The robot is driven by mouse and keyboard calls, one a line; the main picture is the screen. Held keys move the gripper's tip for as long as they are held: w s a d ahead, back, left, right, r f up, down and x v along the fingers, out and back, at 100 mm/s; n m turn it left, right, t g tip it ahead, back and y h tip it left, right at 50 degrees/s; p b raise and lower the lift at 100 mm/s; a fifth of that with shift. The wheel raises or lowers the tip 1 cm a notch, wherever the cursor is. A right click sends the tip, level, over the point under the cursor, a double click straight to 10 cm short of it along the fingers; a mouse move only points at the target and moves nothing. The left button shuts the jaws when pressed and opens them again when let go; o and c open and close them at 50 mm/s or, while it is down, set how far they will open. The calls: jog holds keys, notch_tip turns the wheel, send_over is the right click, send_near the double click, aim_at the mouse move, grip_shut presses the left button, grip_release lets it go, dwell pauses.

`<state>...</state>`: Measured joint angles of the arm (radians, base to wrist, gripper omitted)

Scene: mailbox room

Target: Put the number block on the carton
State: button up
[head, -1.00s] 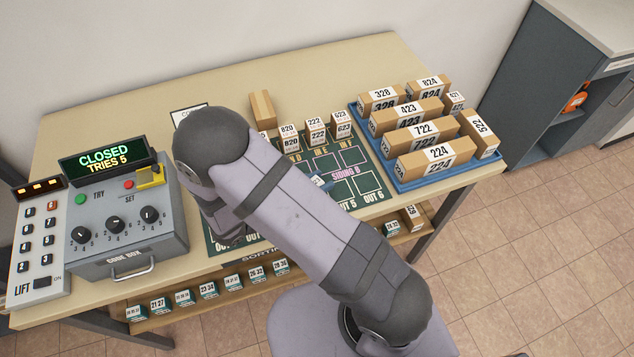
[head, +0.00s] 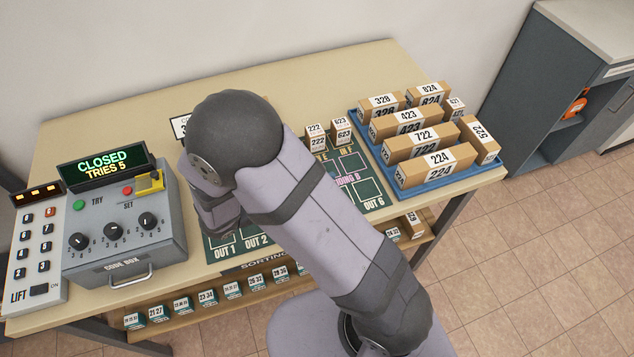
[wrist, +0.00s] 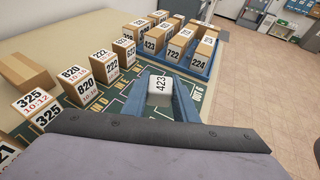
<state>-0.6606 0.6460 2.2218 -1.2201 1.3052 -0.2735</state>
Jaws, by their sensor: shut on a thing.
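In the wrist view my gripper (wrist: 161,97) is shut on a small white number block (wrist: 160,86), marked 423 sideways. It is held above the green sorting mat (wrist: 120,102). In the head view my own arm hides the gripper and the block. Brown cartons with white number labels stand on the blue tray (head: 437,180) at the right: 423 (head: 402,123), 722 (head: 420,142), 224 (head: 437,165), 328 (head: 380,107), 824 (head: 428,93) and 522 (head: 481,139). A plain brown carton (wrist: 24,70) lies at the left in the wrist view.
Upright labelled boxes line the mat's back edge, including 222 (head: 315,140), 623 (head: 341,132), 820 (wrist: 76,86) and 325 (wrist: 38,108). The code box (head: 125,225) reads CLOSED, TRIES 5.

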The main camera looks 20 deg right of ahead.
jog(key=shift+r, duration=1.8)
